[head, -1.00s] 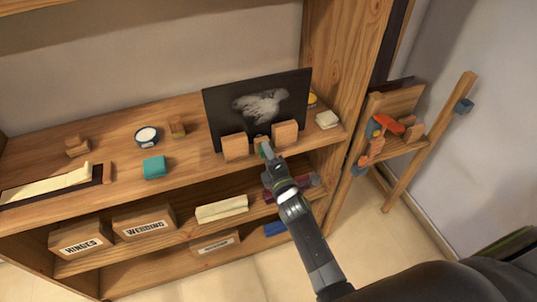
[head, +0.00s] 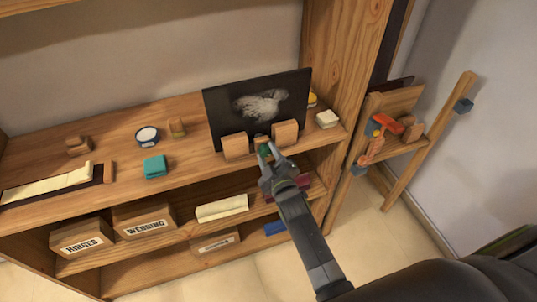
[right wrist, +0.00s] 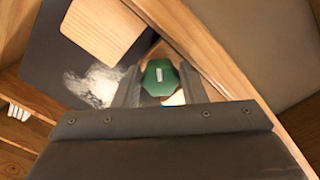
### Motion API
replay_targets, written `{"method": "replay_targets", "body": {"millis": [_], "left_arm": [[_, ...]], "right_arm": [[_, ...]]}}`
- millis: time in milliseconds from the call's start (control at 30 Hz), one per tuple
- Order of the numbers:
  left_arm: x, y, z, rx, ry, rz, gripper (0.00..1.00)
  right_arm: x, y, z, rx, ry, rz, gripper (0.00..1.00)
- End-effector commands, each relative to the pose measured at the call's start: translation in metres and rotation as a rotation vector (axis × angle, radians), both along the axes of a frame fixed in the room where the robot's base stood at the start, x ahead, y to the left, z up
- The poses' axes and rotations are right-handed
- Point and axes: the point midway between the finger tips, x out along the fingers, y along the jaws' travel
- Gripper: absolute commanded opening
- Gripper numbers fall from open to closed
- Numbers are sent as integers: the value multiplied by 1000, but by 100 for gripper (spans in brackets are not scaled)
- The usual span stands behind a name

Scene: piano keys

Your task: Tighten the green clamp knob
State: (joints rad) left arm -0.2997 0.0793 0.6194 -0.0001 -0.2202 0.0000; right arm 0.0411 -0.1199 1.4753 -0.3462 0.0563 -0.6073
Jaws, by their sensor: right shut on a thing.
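The green clamp knob (head: 264,150) is at the shelf's front edge, in front of a black panel with a pale cloudy print (head: 260,103). Two wooden blocks (head: 235,146) stand on either side of the knob, against the panel. My right gripper (head: 267,156) reaches up to the knob and is shut on it. In the right wrist view the green knob (right wrist: 160,77) has faceted sides and a small white mark, and sits between the two fingers (right wrist: 158,84). My left gripper does not show.
A teal block (head: 155,167), a round tin (head: 147,136) and small wooden blocks (head: 78,146) lie on the shelf to the left. Boxes labelled HINGES (head: 82,238) and WEBBING (head: 144,222) stand below. A wooden stand with an orange-red clamp (head: 387,123) is at right.

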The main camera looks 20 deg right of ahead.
Motion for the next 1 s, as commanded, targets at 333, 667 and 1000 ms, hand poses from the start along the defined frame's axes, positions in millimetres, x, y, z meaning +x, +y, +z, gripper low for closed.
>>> {"method": "replay_targets", "body": {"millis": [333,667,1000], "left_arm": [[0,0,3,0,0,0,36],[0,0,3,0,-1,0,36],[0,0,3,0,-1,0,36]], "right_arm": [[0,1,1,132,3,0,15],[0,1,0,153,3,1,15],[0,1,0,152,4,0,56]]}}
